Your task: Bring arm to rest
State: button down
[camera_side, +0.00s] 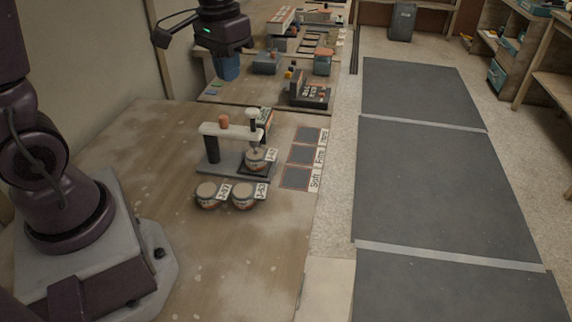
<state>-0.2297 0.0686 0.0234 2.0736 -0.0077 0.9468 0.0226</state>
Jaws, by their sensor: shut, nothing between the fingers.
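My gripper (228,50) is high at the top left of the view, held in the air behind the press stand. It is shut and empty, and its fingertips are hard to make out. A small green light shows on its body. The press stand (211,150), with a pale crossbar and dark post, stands on the wooden table (130,150). A lidded jar (257,160) with a label sits under its plunger. Two more labelled jars, a left one (208,194) and a right one (243,196), stand in front of the stand.
Three dark squares with labels, the nearest marked "Soft" (295,178), lie along the table's right side. A blue bin (227,67) and a dark device (310,93) stand farther back. Grey floor mats (430,180) lie right of the table. The left table top is clear.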

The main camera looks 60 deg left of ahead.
jog(key=s+d+r+m+t, duration=0.2)
jog(key=s+d+r+t, duration=0.3)
jog(key=s, duration=0.6)
jog(key=d+r, duration=0.2)
jog(key=d, duration=0.1)
jog(key=shift+s+r+m, duration=0.2)
jog(key=shift+s+m, duration=0.1)
jog(key=shift+s, duration=0.1)
